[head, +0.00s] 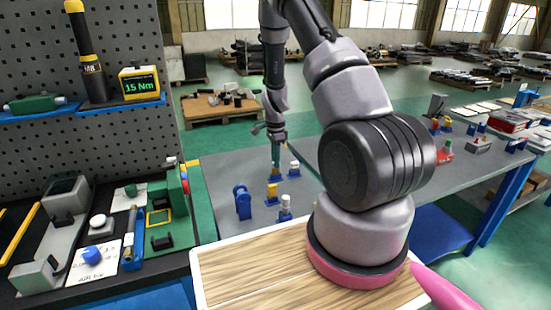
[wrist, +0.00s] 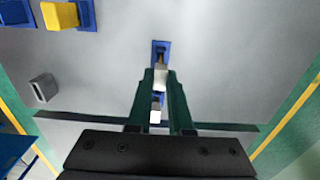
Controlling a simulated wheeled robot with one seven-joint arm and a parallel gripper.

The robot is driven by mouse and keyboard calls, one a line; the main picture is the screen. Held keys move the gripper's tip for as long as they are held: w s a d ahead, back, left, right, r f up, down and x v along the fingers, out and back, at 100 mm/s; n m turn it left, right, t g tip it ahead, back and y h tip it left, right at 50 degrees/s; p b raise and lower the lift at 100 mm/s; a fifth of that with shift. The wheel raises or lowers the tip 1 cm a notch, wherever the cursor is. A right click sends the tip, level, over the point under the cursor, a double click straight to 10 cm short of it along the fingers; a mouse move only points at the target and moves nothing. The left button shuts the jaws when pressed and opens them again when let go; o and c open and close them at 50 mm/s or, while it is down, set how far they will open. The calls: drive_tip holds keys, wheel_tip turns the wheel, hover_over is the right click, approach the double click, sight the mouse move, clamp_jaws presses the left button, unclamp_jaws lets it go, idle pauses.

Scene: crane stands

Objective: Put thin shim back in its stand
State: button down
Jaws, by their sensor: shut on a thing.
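My gripper (wrist: 161,75) points down over the grey table, its dark green fingers shut on a thin pale piece, seemingly the thin shim (wrist: 161,79). A small blue stand (wrist: 161,43) with a brownish part shows just beyond the fingertips in the wrist view. In the head view my gripper (head: 276,145) is above the back of the group of small blue stands. The fingers hide much of the held piece. I cannot tell whether it touches the stand.
A white-topped piece (wrist: 155,116) shows between the fingers nearer the wrist. A yellow block (wrist: 60,15) sits by a blue stand at upper left, with a grey box (wrist: 43,88) below it. In the head view, a blue stand (head: 243,203) and a white-topped piece (head: 285,206) stand nearby.

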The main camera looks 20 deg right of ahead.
drive_tip(key=shift+f, duration=0.9)
drive_tip(key=c, duration=0.7)
unclamp_jaws()
drive_tip(key=shift+c, duration=0.2)
drive_tip(key=shift+r, duration=2.5)
drive_tip(key=shift+r, duration=0.1)
